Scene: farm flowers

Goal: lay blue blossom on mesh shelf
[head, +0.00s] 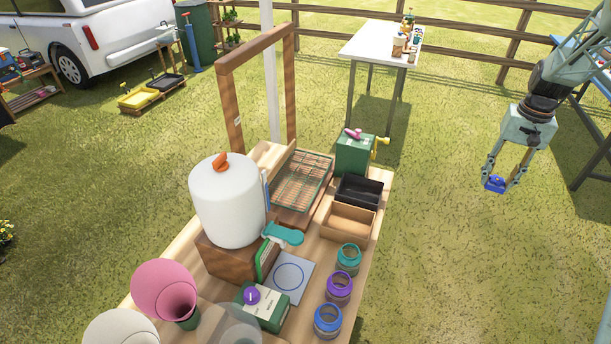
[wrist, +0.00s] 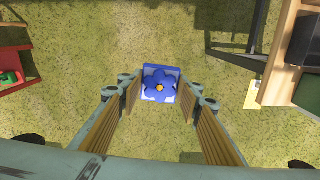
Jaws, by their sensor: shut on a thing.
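The mesh shelf (head: 302,182) is a greenish wire rack with a copper-toned grid, on the wooden bench below the brown frame. No blossom shows on it.
The bench (head: 350,268) also holds a white drum (head: 228,200), a green box with a yellow crank (head: 356,154), a black tray (head: 360,190), a wooden tray (head: 348,221) and several jars (head: 339,287). A white table (head: 372,40) stands behind. Open grass lies between bench and gripper.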

